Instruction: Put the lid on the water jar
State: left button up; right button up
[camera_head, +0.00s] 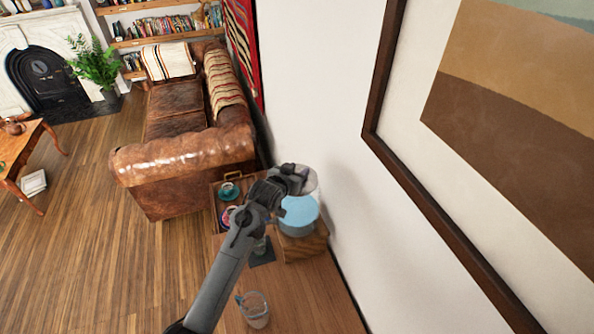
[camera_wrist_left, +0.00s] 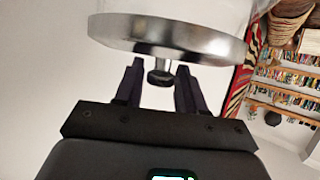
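The water jar (camera_head: 298,216) shows a round light-blue top in the head view and stands on a wooden block by the wall. My left gripper (camera_head: 297,180) is above and slightly behind it in the picture. The lid (camera_head: 311,179) is a pale disc at the gripper's tip, partly hidden by it. In the left wrist view the lid (camera_wrist_left: 180,37) has a shiny metal rim, with its dark knob (camera_wrist_left: 160,78) between the fingers of my left gripper (camera_wrist_left: 160,75). My right gripper is not in view.
The wooden block (camera_head: 306,245) stands on a wooden table (camera_head: 305,290). A clear glass cup (camera_head: 254,310) is at the near end. A tray with a teal cup (camera_head: 229,191) lies left of the jar. A wall (camera_head: 318,90) runs close on the right, and a leather sofa (camera_head: 180,160) is beyond.

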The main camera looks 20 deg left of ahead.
pick_arm(q)
jog(key=o, duration=0.3)
jog(key=shift+r, duration=0.1)
jog(key=shift+r, duration=0.1)
jog(key=b+v, duration=0.1)
jog(key=v, duration=1.1)
jog(key=s+f+g+y, duration=0.1)
jog(key=s+f+g, duration=0.3)
jog(key=s+f, duration=1.05)
jog(key=s+f+g, duration=0.1)
jog(key=s+g, duration=0.2)
jog(key=s, duration=0.8)
jog(key=s+d+f+g, duration=0.1)
jog(key=s+f+g, duration=0.1)
jog(key=s, duration=0.9)
jog(key=shift+s+d+f+m+g, duration=0.2)
jog(key=shift+s+f+m+g, duration=0.1)
jog(key=shift+m+g, duration=0.1)
jog(key=shift+w, duration=0.1)
